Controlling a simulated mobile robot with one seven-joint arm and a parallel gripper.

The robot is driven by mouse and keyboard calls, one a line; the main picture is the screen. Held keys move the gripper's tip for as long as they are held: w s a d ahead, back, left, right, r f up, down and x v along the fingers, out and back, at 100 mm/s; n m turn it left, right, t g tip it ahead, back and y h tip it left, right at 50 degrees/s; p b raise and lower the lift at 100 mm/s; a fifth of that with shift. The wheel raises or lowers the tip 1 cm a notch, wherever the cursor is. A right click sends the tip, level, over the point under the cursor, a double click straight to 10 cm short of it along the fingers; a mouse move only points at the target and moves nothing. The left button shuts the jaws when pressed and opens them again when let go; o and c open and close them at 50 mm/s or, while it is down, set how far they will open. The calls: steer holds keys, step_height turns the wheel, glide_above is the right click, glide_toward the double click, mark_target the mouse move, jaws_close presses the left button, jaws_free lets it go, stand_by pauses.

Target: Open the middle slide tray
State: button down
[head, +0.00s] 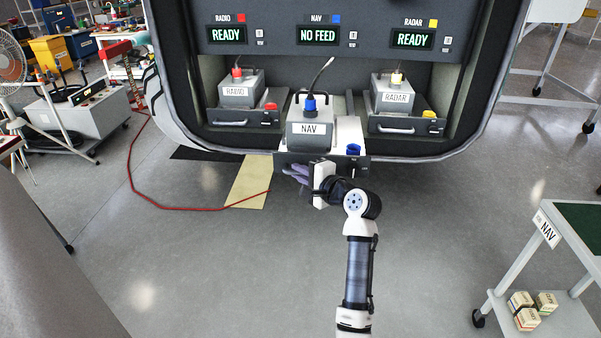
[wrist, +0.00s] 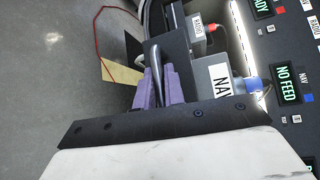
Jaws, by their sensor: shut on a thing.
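The middle slide tray (head: 283,161) stands out from the bay, further forward than the trays either side. It carries the grey NAV box (head: 310,115) with a blue plug (head: 310,103) and black cable on top, and a blue knob (head: 353,149) at its right. My gripper (head: 297,173) is at the tray's front. In the wrist view its purple fingers (wrist: 160,82) are shut on the tray's bar handle (wrist: 178,50). My gripper and wrist hide part of the tray front in the head view.
The RADIO tray (head: 240,118) at left and RADAR tray (head: 402,125) at right sit back in the bay. The NAV display (head: 318,35) reads NO FEED. A red hose (head: 165,206) lies on the floor at left. Floor before the bay is open.

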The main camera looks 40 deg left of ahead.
steer(key=c, duration=1.5)
jaws_free()
steer(key=shift+d, duration=0.1)
steer(key=b+v, duration=0.3)
steer(key=v, duration=1)
steer(key=shift+d, duration=0.35)
steer(key=shift+a+r, duration=0.1)
